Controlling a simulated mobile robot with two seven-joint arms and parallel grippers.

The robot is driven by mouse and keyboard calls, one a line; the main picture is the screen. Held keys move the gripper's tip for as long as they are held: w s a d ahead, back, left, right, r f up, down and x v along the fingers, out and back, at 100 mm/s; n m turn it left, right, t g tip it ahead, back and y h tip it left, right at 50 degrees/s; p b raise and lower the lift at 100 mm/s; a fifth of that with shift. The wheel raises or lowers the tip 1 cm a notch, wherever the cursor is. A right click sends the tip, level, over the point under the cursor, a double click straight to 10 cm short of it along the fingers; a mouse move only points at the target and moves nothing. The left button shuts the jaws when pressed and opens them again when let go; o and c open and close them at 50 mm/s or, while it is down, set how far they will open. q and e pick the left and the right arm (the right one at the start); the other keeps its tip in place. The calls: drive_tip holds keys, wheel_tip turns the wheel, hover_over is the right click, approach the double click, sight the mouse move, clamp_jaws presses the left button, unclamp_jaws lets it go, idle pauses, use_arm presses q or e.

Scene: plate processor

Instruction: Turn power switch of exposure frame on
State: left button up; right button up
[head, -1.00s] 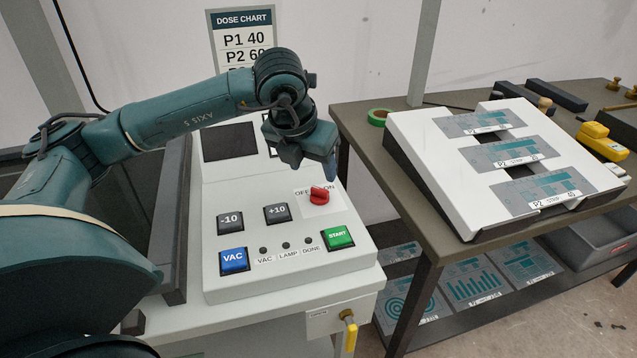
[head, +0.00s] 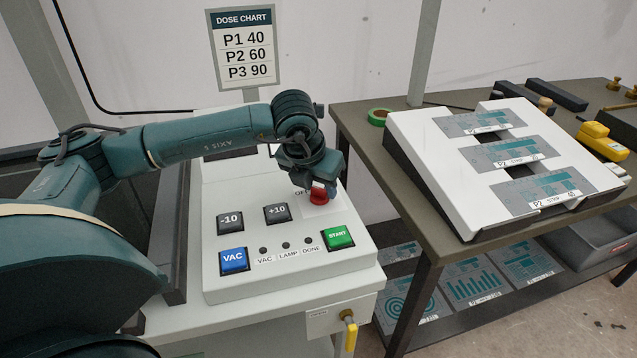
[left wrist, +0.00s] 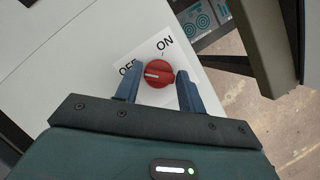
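The red power switch (head: 318,196) is a round knob on the sloped panel of the exposure frame (head: 290,285). In the left wrist view the knob (left wrist: 160,68) sits on a white label with OFF at its left and ON above it. Its white mark points left, toward OFF. My left gripper (head: 326,184) is over the knob, pointing down, and partly hides it and the label in the head view. In the left wrist view the blue fingers of my left gripper (left wrist: 159,74) are open, one on each side of the knob, with small gaps visible. My right gripper is not in view.
The panel also carries -10 (head: 230,221), +10 (head: 277,213), VAC (head: 233,260) and START (head: 338,237) buttons, near the knob. A dose chart (head: 244,50) stands behind. A table (head: 395,205) with a white sloped stand (head: 410,135) is at the right.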

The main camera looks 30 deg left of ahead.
use_arm(q)
drive_tip(key=c, duration=0.6)
